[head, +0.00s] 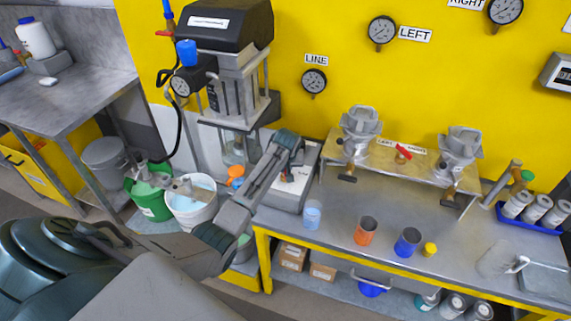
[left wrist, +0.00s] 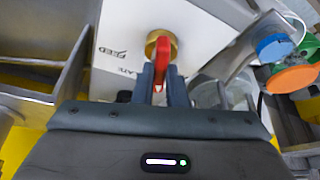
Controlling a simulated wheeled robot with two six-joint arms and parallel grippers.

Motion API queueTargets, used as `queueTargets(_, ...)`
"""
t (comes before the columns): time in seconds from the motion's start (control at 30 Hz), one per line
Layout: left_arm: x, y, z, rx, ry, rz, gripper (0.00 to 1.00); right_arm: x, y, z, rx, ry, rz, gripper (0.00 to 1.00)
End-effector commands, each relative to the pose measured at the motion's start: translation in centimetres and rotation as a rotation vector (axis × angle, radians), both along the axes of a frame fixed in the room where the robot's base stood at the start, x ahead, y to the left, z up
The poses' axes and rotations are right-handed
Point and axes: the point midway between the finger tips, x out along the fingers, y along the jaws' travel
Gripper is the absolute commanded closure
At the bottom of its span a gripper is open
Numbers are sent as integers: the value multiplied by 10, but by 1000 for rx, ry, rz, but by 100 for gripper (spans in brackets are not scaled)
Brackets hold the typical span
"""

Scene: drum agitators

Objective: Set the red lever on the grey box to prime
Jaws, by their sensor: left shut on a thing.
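The grey box (head: 290,190) stands at the left end of the steel bench, with a pale top. In the left wrist view its top (left wrist: 122,35) carries a round brass hub with the red lever (left wrist: 164,54) on it. My left gripper (left wrist: 161,78) is shut on the red lever, one finger on each side. My right gripper is out of view.
A black-topped machine (head: 222,25) stands behind left of the box. A clear blue cup (head: 312,214), an orange cup (head: 366,231) and a blue cup (head: 407,241) stand on the bench (head: 335,260). A raised shelf with two grey valve units (head: 361,125) stands to the right. Buckets (head: 193,204) are on the left.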

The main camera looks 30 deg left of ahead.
Motion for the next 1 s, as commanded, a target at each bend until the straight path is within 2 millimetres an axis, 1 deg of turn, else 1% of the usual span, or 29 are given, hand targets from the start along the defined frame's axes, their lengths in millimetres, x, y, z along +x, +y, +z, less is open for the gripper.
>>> queueTargets(0.03, 1, -1, 4, -1, -1, 40, 100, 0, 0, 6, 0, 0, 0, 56)
queueTargets(0.1, 1, -1, 3, -1, -1, 99, 100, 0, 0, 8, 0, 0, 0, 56)
queueTargets(0.3, 2, -1, 2, -1, 0, 248, 100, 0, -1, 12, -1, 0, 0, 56)
queueTargets(0.5, 3, -2, 2, 0, -2, 351, 100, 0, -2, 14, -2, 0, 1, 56)
queueTargets(0.7, 3, -1, 1, 0, -1, 409, 100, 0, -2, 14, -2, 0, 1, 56)
queueTargets(1.0, 3, -1, 1, 1, -2, 429, 100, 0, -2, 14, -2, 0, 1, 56)
